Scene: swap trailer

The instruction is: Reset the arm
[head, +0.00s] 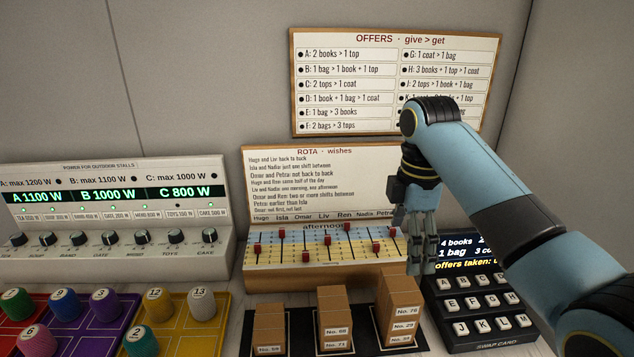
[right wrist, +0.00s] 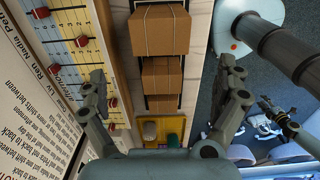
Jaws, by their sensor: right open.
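My right arm comes in from the right in the head view, its blue links bent at a dark elbow. My right gripper (head: 412,240) hangs from it with its fingers pointing down, in front of the right end of the rota board and left of the keypad. It is open and empty; the right wrist view (right wrist: 164,85) shows its two fingers wide apart, with cardboard boxes (right wrist: 160,31) in line between them but farther off. My left gripper does not show in the head view.
The rota slider panel (head: 325,248) stands behind the boxes (head: 333,308) on black mats. The keypad (head: 476,300) is right, the power panel (head: 110,215) left, coloured trays with numbered pegs (head: 203,305) front left. The offers board (head: 345,85) hangs on the wall, partly covered by my arm.

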